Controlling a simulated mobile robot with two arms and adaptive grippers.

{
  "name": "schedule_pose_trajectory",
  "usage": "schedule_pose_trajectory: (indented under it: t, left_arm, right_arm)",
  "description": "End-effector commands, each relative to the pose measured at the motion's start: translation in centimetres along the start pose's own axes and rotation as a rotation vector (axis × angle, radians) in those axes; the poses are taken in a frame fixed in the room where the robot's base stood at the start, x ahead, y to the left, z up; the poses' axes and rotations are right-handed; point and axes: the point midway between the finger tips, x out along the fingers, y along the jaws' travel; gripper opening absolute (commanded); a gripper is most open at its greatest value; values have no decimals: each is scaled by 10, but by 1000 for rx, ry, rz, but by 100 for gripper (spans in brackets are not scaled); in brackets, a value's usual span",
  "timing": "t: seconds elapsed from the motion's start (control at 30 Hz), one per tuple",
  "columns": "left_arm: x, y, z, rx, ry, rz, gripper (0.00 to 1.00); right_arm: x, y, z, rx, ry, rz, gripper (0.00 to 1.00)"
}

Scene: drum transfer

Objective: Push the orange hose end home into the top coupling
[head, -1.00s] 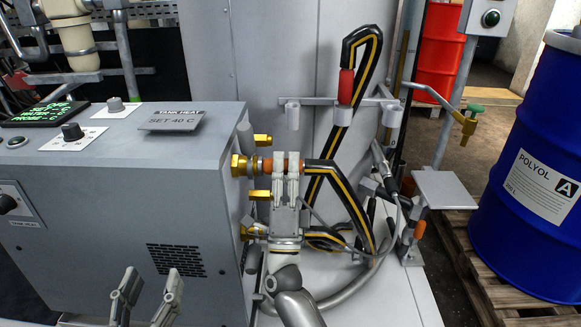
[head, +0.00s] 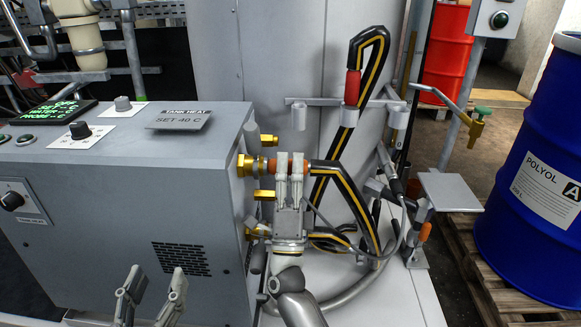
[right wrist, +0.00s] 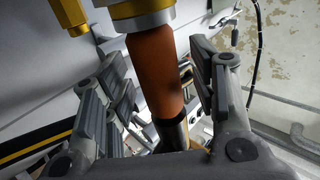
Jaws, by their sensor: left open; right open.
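The orange hose end (head: 271,167) is at the top brass coupling (head: 247,165) on the side of the grey cabinet. In the right wrist view the orange hose end (right wrist: 156,72) meets the coupling's metal collar (right wrist: 140,14) and lines up with it. How deep it sits inside is hidden. My right gripper (head: 290,163) is open, with its fingers on either side of the hose end. In the right wrist view (right wrist: 160,85) a gap shows beside the left finger; the right finger is close to the orange sleeve. My left gripper (head: 150,287) is open and empty, low in front of the cabinet.
The black and yellow hose (head: 345,185) runs right from the hose end. Another hose with a red end (head: 352,88) hangs in a rack (head: 300,101). More brass fittings (head: 266,196) sit below the top coupling. A blue drum (head: 535,180) stands on a pallet at right.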

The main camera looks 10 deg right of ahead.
Motion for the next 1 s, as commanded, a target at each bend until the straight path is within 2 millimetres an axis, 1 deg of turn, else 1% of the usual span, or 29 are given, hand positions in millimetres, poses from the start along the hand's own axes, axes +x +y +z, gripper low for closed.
schedule_pose_trajectory:
  t: [0.17,0.4,0.5,0.6,0.77,1.0]
  left_arm:
    - [0,0,0,0,0,0,54]
    - [0,0,0,0,0,0,54]
    - [0,0,0,0,0,0,54]
    - [0,0,0,0,0,0,54]
    - [0,0,0,0,0,0,54]
    - [0,0,0,0,0,0,54]
  right_arm:
    - [-24,1,0,-2,-3,3,53]
    - [-76,1,0,-1,-3,2,53]
    - [-94,0,1,0,-3,1,53]
    - [-107,0,0,0,-2,0,53]
    - [-117,-1,0,1,-1,-2,53]
    - [-118,-1,0,1,-1,-3,53]
